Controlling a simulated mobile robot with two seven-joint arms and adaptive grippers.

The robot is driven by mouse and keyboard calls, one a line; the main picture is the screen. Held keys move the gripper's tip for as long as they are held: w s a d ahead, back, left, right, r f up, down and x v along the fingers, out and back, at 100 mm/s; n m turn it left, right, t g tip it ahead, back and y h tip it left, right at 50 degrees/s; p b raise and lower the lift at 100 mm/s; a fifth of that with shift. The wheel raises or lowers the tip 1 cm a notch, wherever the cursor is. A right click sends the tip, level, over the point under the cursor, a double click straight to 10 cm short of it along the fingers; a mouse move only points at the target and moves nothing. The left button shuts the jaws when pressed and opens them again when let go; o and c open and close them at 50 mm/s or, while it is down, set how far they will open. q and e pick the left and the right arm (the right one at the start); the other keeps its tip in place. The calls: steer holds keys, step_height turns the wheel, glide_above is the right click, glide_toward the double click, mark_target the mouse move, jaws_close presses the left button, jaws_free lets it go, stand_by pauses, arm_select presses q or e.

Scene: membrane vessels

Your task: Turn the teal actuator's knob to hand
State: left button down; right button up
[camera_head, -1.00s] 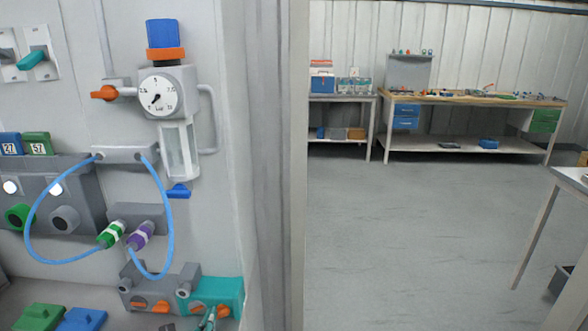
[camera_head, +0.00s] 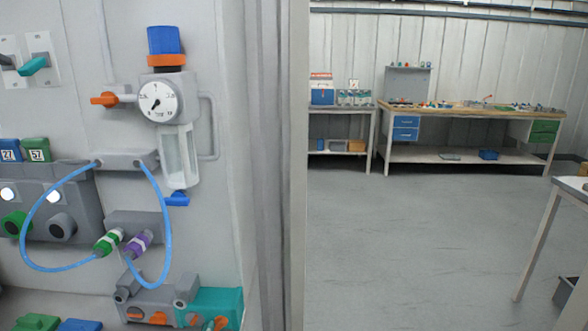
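The teal actuator (camera_head: 222,299) is a teal block at the bottom of the wall panel, joined to the right of a grey block (camera_head: 150,297). An orange knob (camera_head: 220,323) shows low on its front, close to the picture's bottom edge and partly cut off. The knob's setting and any marks around it are too small to read. Neither of my grippers can be made out in the head view.
Above are a pressure gauge (camera_head: 158,101) with an orange lever (camera_head: 104,99), a clear bowl (camera_head: 179,157) and a looped blue hose (camera_head: 169,225). A door post (camera_head: 298,170) stands right of the panel. Open floor (camera_head: 420,235) and benches (camera_head: 470,109) lie beyond.

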arm_select(q)
steer(key=shift+a, duration=0.4)
steer(key=shift+s+a, duration=0.1)
steer(key=shift+s, duration=2.9)
steer(key=shift+r, duration=0.1)
steer(key=r+b, duration=0.1)
steer(key=b, duration=0.2)
steer(key=shift+r+t, duration=0.3)
steer(key=shift+r, duration=0.1)
steer(key=shift+s+d+b, duration=0.2)
steer(key=shift+s+b, duration=0.15)
steer(key=shift+b, duration=0.45)
steer(key=shift+w+d+r, duration=0.1)
steer(key=shift+w, duration=1.6)
steer(key=shift+w+d, duration=0.1)
steer(key=shift+w, duration=1.6)
